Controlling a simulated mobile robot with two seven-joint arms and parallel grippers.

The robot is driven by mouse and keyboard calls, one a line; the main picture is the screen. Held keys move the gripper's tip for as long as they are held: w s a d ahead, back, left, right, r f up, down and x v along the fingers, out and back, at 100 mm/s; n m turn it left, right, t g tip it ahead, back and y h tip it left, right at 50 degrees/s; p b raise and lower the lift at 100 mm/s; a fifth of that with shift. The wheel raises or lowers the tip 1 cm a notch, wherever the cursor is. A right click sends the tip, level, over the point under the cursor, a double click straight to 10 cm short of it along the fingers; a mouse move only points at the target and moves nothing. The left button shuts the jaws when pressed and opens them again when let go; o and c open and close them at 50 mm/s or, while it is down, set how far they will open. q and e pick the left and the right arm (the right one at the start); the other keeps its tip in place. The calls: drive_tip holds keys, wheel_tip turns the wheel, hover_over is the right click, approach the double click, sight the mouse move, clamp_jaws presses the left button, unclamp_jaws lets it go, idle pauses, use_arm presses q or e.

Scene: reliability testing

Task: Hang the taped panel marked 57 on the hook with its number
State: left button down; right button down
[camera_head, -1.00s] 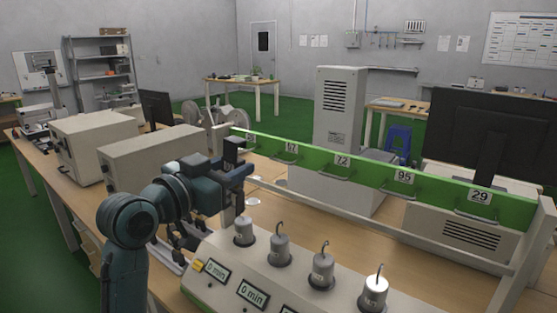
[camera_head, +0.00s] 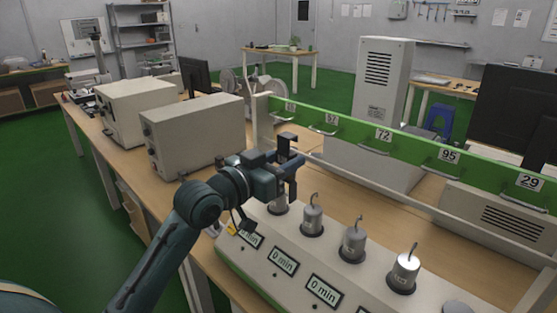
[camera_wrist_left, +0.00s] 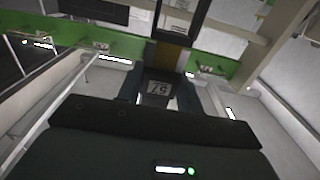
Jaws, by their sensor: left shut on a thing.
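My left gripper (camera_head: 289,160) is raised over the far end of the grey tester, in front of the green rail (camera_head: 405,155). In the left wrist view the gripper (camera_wrist_left: 166,80) is shut on the panel (camera_wrist_left: 158,88), whose label 57 appears upside down. A tan strip shows just above the label. In the head view the panel cannot be told from the dark fingers. The number plate 57 (camera_head: 331,118) is on the rail, behind and right of the gripper, above a small wire hook. The panel is apart from it. My right gripper is not in view.
Grey cylinders with top hooks, such as the nearest one (camera_head: 403,272), stand on the tester (camera_head: 262,240) with minute displays. Other plates, 72 (camera_head: 383,135), 95 (camera_head: 449,156) and 29 (camera_head: 530,181), follow along the rail. Two beige boxes stand left; a tall grey cabinet (camera_head: 383,85) stands behind.

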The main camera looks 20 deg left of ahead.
use_arm(q)
drive_tip(key=b+x, duration=0.1)
drive_tip(key=x, duration=0.5)
drive_tip(key=shift+w, duration=0.3)
drive_tip(key=shift+w+d, duration=0.25)
drive_tip(key=shift+w, duration=0.1)
idle(0.4)
drive_tip(key=shift+w+d, duration=0.15)
drive_tip(key=shift+w, duration=0.2)
drive_tip(key=shift+w+d, duration=0.15)
drive_tip(key=shift+w, duration=0.3)
drive_tip(key=shift+w+d+p, duration=0.2)
drive_tip(key=shift+w+p, duration=0.15)
drive_tip(key=shift+w, duration=0.2)
drive_tip(key=shift+f, duration=0.2)
idle(0.4)
drive_tip(key=shift+f, duration=0.35)
drive_tip(key=shift+f, duration=0.3)
idle(0.3)
